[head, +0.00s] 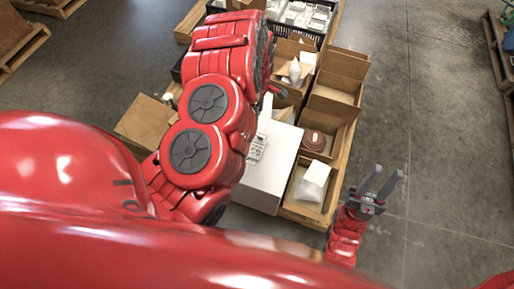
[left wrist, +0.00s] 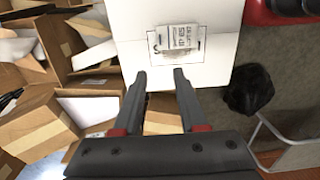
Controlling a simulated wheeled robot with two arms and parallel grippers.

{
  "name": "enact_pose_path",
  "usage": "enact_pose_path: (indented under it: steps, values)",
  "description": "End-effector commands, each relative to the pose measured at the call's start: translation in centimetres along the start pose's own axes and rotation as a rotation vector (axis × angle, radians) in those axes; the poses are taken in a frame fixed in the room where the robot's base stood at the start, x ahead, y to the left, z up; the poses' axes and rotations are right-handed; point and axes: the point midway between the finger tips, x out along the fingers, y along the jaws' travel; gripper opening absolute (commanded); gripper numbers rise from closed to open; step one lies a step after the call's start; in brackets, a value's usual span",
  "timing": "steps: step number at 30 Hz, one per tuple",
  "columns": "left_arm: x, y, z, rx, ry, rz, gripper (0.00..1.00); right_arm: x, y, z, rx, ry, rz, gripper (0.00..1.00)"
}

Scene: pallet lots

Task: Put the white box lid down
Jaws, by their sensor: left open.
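A white box lid (head: 268,172) with a printed label lies among the cartons on the pallet, partly hidden by my red left arm in the head view. The white lid also fills the top middle of the left wrist view (left wrist: 213,65). I cannot tell whether it is seated on a box. My left gripper (left wrist: 160,76) is open, its two fingers apart near the lid's lower edge, with nothing seen between them. In the head view the left gripper is mostly hidden behind the arm. My right gripper (head: 381,183) is open and empty over the floor to the right of the pallet.
Open brown cartons (head: 335,95) with items in them crowd the pallet (head: 341,165). Black crates (head: 300,15) stand at its far end. Another carton (head: 146,121) is at the left. Wooden pallets lie at the far left and right. The grey floor at right is clear.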

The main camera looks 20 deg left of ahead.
Motion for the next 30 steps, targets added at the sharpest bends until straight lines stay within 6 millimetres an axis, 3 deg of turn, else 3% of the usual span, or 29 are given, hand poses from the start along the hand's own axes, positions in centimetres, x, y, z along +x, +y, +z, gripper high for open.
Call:
enact_pose_path:
  steps: [9, 12, 17, 25, 30]
  values:
    - [7.7, -0.3, -0.1, -0.002, 0.001, -0.007, 0.41, -4.6, -0.2, 0.8, 0.000, 0.000, 0.000, 0.35]
    - [9.2, -0.4, 0.0, 0.000, 0.002, -0.010, 0.41, -4.1, -0.2, 0.7, 0.000, 0.000, 0.000, 0.35]
    - [11.2, -0.3, 0.0, -0.001, 0.001, -0.007, 0.41, -4.2, -0.2, 0.7, 0.000, 0.000, 0.000, 0.35]
    - [12.3, -0.1, 0.2, 0.001, 0.001, -0.001, 0.41, -4.2, -0.2, 0.7, 0.000, 0.000, 0.000, 0.35]
    - [14.3, -0.2, 0.8, 0.000, 0.002, -0.003, 0.41, -4.1, -0.2, 0.7, 0.000, 0.000, 0.000, 0.35]
